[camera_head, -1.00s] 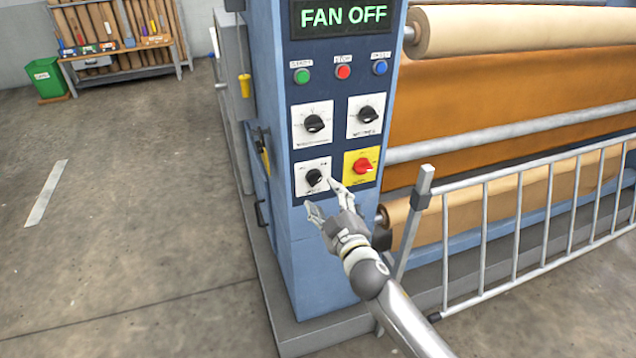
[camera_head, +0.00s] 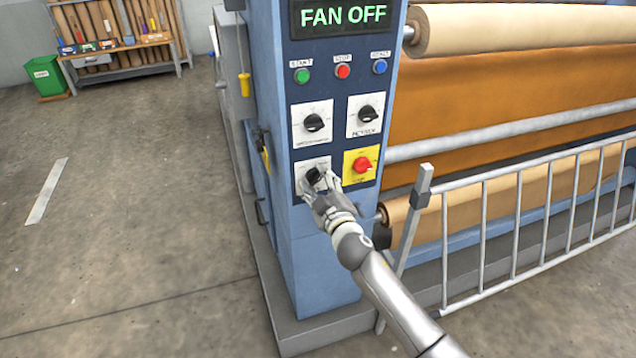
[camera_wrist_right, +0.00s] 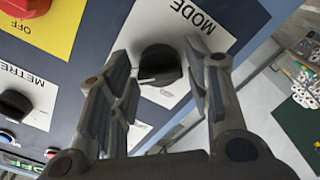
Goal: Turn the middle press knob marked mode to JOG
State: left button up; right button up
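The mode knob (camera_head: 314,175) is black on a white plate, at the lower left of the blue press panel in the head view. In the right wrist view the knob (camera_wrist_right: 160,65) sits on the plate marked MODE, with a small white mark on its edge. Its position labels cannot be read. My right gripper (camera_head: 319,184) is at this plate, with its fingers open. In the wrist view one finger is on each side of the knob, with visible gaps. The fingers partly cover the plate. My left gripper is not in view.
A red knob on a yellow plate (camera_head: 362,165) is close at the right. Two more black knobs (camera_head: 314,122) (camera_head: 366,114) are above, then green, red and blue buttons and a display reading FAN OFF (camera_head: 345,15). A metal railing (camera_head: 500,235) stands at the right.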

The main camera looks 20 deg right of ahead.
jog(key=c, duration=0.6)
jog(key=shift+n, duration=0.4)
jog(key=n, duration=0.3)
jog(key=shift+n, duration=0.4)
jog(key=n+p, duration=0.1)
jog(key=n, duration=0.2)
jog(key=shift+n, duration=0.3)
jog(key=n, duration=0.4)
jog(key=shift+n+p, duration=0.3)
jog(key=shift+p, duration=0.05)
jog(key=n+p, duration=0.1)
jog(key=n, duration=0.4)
